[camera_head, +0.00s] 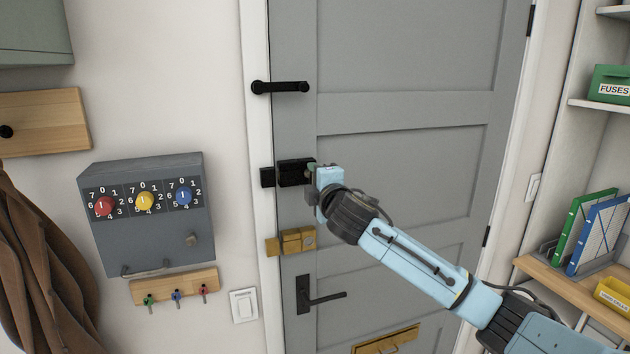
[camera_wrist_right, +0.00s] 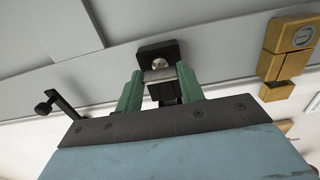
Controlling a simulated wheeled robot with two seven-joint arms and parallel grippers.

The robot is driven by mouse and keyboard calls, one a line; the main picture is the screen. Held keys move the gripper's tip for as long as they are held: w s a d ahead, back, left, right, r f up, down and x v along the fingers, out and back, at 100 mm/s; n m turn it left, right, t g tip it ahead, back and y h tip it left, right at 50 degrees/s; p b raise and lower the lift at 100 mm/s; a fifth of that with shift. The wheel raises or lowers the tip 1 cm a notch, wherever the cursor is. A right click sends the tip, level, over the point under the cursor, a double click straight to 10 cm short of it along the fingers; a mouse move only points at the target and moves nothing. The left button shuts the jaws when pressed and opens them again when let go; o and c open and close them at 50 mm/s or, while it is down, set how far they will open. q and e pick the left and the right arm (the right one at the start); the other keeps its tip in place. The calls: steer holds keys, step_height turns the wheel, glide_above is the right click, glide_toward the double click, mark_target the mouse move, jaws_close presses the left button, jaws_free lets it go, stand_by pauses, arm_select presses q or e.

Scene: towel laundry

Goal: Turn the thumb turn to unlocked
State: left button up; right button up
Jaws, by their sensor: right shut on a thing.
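The grey door (camera_head: 410,60) is closed. A black lock case (camera_head: 293,172) is mounted at its left edge, and it also shows in the right wrist view (camera_wrist_right: 158,50). The silver thumb turn (camera_wrist_right: 160,74) sits on this case; in the head view the gripper hides it. My right gripper (camera_head: 312,172) is at the right end of the case. In the right wrist view its green fingers (camera_wrist_right: 158,84) are on both sides of the thumb turn and shut on it. I cannot read a locked or unlocked mark. My left gripper is not in view.
A grey box with dials (camera_head: 150,240) hangs on the left wall. Shelves (camera_head: 560,285) stand at the right.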

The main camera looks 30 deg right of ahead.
stand_by(0.5)
steer(key=o, duration=1)
steer(key=b+v, duration=0.3)
steer(key=v, duration=1)
steer(key=shift+s+a+b, duration=0.15)
steer(key=shift+b, duration=0.15)
